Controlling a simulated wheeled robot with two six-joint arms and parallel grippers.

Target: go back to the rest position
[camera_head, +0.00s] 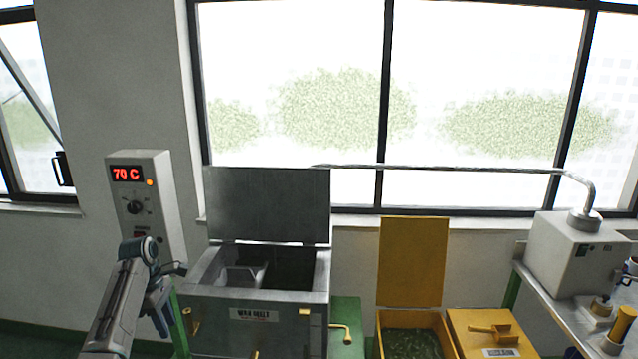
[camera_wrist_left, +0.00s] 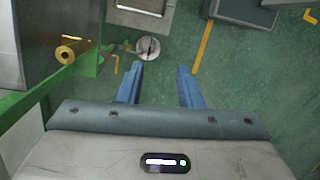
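My left arm comes in from the lower left in the head view. My right gripper is in neither view.
The tank's lid (camera_head: 268,204) stands open. A control box reading 70 C (camera_head: 143,200) is behind my left arm. A yellow bin (camera_head: 447,334) with its lid up stands right of the tank. A bench (camera_head: 562,310) holds a grey machine (camera_head: 568,258) at far right.

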